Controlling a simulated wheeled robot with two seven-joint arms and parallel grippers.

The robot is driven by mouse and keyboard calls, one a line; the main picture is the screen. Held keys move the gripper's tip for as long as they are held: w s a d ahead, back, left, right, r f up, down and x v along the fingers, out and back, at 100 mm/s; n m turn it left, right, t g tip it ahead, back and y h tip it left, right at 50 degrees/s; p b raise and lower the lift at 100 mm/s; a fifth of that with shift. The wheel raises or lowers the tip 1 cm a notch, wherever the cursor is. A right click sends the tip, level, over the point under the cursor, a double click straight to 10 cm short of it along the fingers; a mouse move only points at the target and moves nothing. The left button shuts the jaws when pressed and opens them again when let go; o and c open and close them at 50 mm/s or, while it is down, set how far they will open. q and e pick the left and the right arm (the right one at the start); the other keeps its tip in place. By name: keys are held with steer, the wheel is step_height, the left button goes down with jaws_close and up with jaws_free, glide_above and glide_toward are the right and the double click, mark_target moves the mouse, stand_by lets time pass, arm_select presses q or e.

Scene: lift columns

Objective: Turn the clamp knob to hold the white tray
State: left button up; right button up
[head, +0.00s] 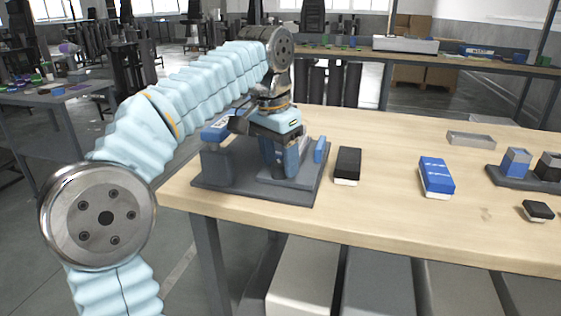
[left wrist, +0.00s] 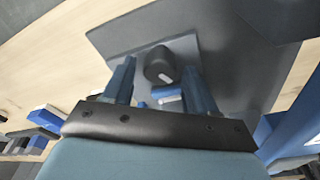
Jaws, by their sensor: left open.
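My left gripper (head: 281,166) points down over a dark grey fixture (head: 210,186) at the table's left front corner. In the left wrist view its two blue fingers are apart. A round black clamp knob (left wrist: 159,64) with a white mark shows between the fingertips, with a gap at each side. A small blue and white part (left wrist: 168,93) lies just behind it. In the head view the gripper hides the knob. I cannot make out a white tray in the fixture. My right gripper is not in view.
A black box (head: 347,163), a blue box (head: 436,175) and a small black block (head: 538,210) lie to the right on the wooden table (head: 390,210). A shallow grey tray (head: 471,140) lies farther back. Bare tabletop lies between them.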

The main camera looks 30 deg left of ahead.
mark_target(279, 163)
arm_select(q)
steer(key=shift+r, duration=3.15)
